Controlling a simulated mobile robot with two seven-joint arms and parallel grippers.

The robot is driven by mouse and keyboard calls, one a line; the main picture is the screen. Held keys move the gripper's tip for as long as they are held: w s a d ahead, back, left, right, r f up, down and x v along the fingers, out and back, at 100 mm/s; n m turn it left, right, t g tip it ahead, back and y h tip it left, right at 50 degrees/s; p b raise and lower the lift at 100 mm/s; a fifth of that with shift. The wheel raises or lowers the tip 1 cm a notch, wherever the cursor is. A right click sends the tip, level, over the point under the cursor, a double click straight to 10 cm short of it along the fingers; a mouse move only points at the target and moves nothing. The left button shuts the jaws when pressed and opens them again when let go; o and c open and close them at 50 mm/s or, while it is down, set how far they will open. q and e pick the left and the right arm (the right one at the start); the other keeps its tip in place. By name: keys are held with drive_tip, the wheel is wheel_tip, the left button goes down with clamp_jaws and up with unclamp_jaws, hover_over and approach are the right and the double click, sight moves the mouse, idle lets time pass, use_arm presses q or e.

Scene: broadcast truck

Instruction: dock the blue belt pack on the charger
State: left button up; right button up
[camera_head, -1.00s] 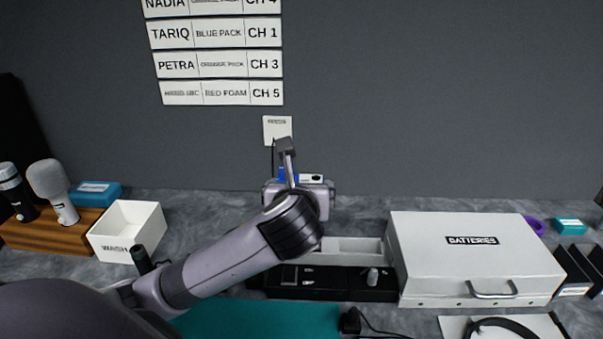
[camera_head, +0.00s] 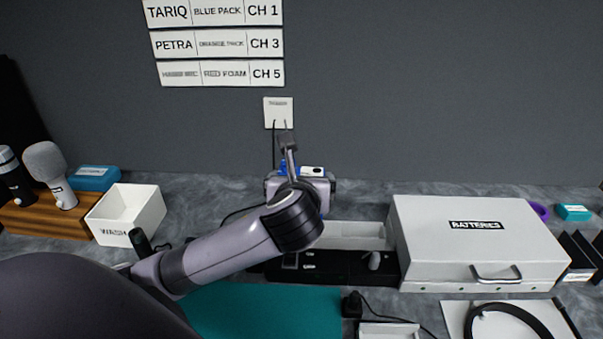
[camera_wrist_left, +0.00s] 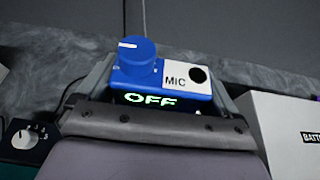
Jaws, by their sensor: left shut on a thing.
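The blue belt pack (camera_wrist_left: 165,82) is held in my left gripper (camera_wrist_left: 150,105). In the left wrist view its top shows a blue knob, a white MIC label with a dark round socket, and a lit green "OFF". In the head view only a bit of the blue pack (camera_head: 288,169) shows above my left gripper (camera_head: 300,185), with the wrist in front of it. My right gripper is not in view.
A white BATTERIES case (camera_head: 475,240) stands at the right. A white box (camera_head: 128,212) and microphones on a wooden stand (camera_head: 45,218) are at the left. A teal mat (camera_head: 265,312) and a black plug with a cable (camera_head: 352,305) lie in front.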

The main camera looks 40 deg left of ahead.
use_arm(q)
drive_tip(key=shift+f+b, duration=0.3)
drive_tip(key=shift+f, duration=1.1)
drive_tip(key=shift+r, duration=0.1)
drive_tip(key=shift+p, duration=0.75)
drive_tip(key=shift+f+b, duration=0.75)
drive_tip(key=shift+f, duration=2.1)
drive_tip(key=o, duration=0.8)
drive_tip(key=shift+s+d, duration=0.1)
